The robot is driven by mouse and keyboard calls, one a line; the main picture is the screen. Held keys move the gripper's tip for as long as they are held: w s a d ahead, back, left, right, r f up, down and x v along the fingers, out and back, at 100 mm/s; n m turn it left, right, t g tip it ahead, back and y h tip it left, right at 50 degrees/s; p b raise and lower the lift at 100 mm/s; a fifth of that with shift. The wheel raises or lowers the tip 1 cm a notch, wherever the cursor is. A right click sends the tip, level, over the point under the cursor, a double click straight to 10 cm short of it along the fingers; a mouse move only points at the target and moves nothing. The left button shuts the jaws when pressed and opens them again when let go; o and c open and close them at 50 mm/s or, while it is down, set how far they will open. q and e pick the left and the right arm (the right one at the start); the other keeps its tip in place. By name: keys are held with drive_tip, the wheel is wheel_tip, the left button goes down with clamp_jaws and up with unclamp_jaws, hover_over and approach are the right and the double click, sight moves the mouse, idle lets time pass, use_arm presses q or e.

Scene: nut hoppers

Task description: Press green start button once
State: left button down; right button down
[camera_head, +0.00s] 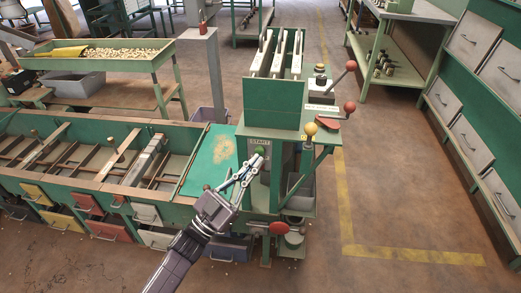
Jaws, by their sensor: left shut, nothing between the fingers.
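The green start button (259,149) sits on a grey panel under a small START label (260,141), on the front of the green machine (272,104). My left gripper (257,157) comes up from the bottom of the view with its fingers shut and nothing between them. Its fingertips are at the panel, just below and beside the button. I cannot tell whether they touch it. My right gripper is not in view.
Levers with a yellow knob (310,129) and red knobs (350,107) stick out right of the button. A green sorting bench (107,187) with coloured drawers is on the left. A tray of nuts (97,55) stands behind it. The floor at right is clear.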

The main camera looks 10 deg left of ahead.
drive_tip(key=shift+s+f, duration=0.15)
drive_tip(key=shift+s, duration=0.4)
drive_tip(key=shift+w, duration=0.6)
use_arm(q)
drive_tip(key=shift+w, duration=0.1)
drive_tip(key=shift+w, duration=0.3)
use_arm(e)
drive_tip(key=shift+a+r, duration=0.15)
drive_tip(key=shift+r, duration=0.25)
use_arm(q)
drive_tip(key=shift+w, duration=0.1)
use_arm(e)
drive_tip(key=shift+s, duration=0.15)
